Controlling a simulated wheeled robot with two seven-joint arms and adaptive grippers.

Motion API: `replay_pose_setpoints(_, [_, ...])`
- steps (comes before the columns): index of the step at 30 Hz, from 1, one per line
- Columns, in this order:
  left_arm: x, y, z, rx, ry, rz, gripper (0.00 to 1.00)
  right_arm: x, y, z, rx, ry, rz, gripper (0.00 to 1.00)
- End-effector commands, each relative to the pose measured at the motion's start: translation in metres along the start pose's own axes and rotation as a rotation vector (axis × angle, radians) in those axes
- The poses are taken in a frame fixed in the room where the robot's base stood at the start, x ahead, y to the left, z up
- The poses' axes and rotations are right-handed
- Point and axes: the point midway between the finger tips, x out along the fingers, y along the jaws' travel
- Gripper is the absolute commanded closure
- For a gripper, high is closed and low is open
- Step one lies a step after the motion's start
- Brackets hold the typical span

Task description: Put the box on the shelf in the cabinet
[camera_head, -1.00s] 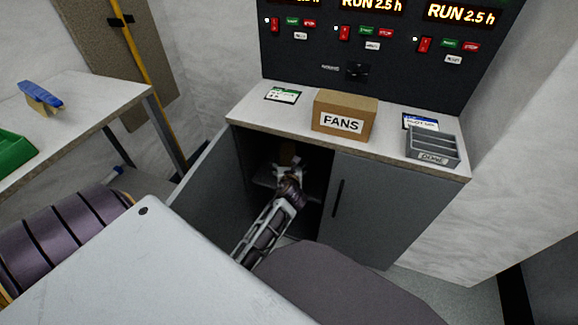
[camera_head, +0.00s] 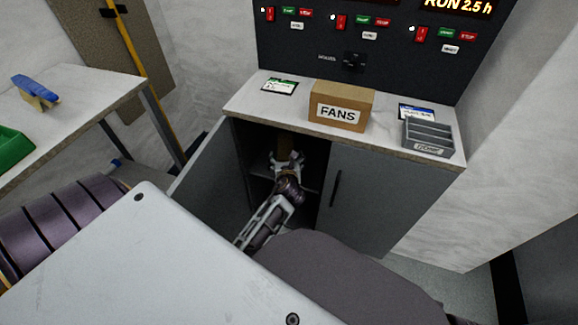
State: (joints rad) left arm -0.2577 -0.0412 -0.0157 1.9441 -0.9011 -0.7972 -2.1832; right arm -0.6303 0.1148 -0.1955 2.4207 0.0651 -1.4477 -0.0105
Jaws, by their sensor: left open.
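The cabinet (camera_head: 365,205) stands ahead with its left door (camera_head: 212,180) swung open and its right door shut. Inside the dark opening a shelf (camera_head: 262,175) shows in part. My left gripper (camera_head: 287,158) is inside the opening, above the shelf, with its fingers spread. A tan-brown box-like thing (camera_head: 286,141) shows just beyond the fingers, partly hidden by the gripper and the counter edge. I cannot tell whether it touches the fingers or rests on the shelf. My right gripper is not in view.
On the cabinet's top stand a brown carton marked FANS (camera_head: 341,105), a grey tray (camera_head: 428,138) and two cards. A dark control panel (camera_head: 370,45) rises behind. A side table (camera_head: 75,115) at left holds a green bin (camera_head: 12,148) and a blue-topped item (camera_head: 37,90).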

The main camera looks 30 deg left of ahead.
Motion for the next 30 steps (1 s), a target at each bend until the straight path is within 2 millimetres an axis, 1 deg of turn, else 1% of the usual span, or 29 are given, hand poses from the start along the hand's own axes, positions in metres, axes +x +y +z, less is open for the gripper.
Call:
replay_pose_setpoints(5, [-0.004, 0.001, -0.004, -0.068, 0.021, 0.000, 0.17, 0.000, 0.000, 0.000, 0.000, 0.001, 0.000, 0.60])
replay_pose_setpoints(8, [-0.009, 0.003, -0.009, -0.156, 0.046, 0.000, 0.17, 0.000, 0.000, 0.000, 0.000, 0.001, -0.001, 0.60])
replay_pose_setpoints(20, [-0.043, 0.005, -0.044, -0.683, 0.223, 0.039, 0.17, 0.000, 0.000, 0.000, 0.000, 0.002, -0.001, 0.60])
replay_pose_setpoints(30, [-0.082, 0.003, -0.076, -1.120, 0.394, 0.139, 0.17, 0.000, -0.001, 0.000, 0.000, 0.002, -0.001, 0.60])
